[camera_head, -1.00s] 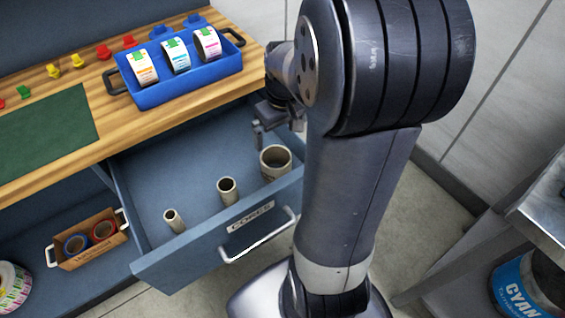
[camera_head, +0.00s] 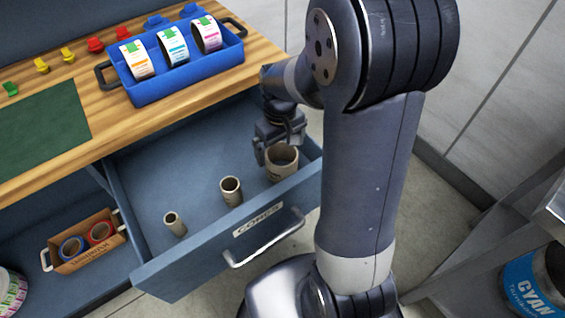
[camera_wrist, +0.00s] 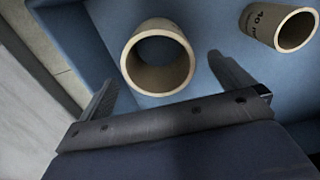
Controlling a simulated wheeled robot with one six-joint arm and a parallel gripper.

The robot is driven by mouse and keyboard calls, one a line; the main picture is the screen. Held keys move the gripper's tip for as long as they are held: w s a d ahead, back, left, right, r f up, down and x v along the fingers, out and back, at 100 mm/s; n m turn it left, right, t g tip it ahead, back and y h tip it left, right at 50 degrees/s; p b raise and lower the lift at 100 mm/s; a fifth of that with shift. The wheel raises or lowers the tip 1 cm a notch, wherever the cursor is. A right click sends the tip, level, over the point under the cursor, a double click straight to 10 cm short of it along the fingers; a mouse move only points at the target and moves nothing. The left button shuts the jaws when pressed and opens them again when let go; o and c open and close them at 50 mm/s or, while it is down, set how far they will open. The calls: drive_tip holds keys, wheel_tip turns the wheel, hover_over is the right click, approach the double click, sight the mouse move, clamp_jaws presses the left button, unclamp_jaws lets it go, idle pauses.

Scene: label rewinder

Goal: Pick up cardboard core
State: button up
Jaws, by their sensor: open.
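Three cardboard cores of different sizes stand in the open blue drawer (camera_head: 195,168) labelled CORES. The largest core (camera_head: 282,163) is at the right, the middle core (camera_head: 231,190) is left of it, and the smallest core (camera_head: 174,223) is farthest left. My gripper (camera_head: 275,149) is open and empty beside the largest core. In the wrist view my open gripper (camera_wrist: 170,88) has its fingers on either side of the largest core (camera_wrist: 157,57), which lies a little beyond the fingertips. The middle core (camera_wrist: 279,29) shows at the upper right there.
A blue tray (camera_head: 190,82) with label rolls stands on the wooden bench (camera_head: 97,103) above the drawer. A cardboard box (camera_head: 84,241) with tape rolls sits on the lower shelf. A cyan can (camera_head: 527,290) stands at the lower right.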

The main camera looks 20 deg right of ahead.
sight(282, 157)
wheel_tip(282, 157, down, 5)
drive_tip(key=shift+s+d+r+b, duration=0.1)
drive_tip(key=shift+d+b, duration=0.05)
drive_tip(key=shift+b, duration=0.5)
drive_tip(key=shift+c, duration=0.4)
drive_tip(key=c, duration=1)
drive_tip(key=shift+r, duration=0.1)
